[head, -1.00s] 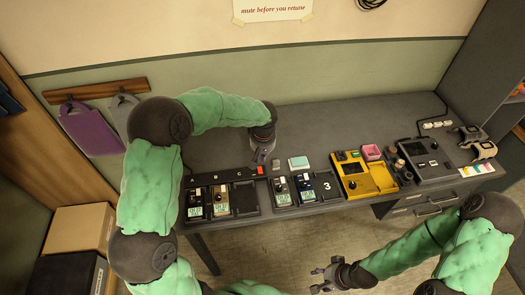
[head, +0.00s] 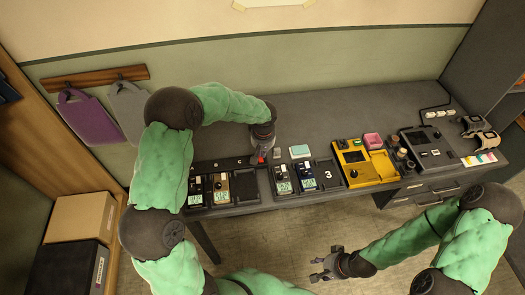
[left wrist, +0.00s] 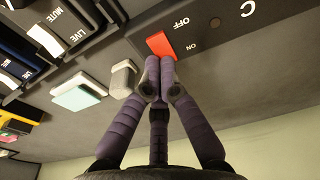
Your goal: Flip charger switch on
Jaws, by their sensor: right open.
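The charger (head: 243,186) is a long black dock at the left of the desk's front edge, with radio units in its left bays. Its red switch (head: 261,160) is at its right back end, partly covered by my left gripper (head: 260,154). In the left wrist view, the red switch (left wrist: 160,44) sits beside the words OFF and ON. My left gripper (left wrist: 160,72) is shut and empty, its fingertips at the switch's edge. I cannot tell whether they touch, or which way the switch is set. My right gripper (head: 322,267) is open and empty in front of the desk.
A second black dock (head: 325,174), a yellow unit (head: 373,168) and a dark console (head: 428,148) stand to the right. A mint block (head: 300,151) and a small grey block (head: 277,153) lie close to my left gripper. The desk's back is clear.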

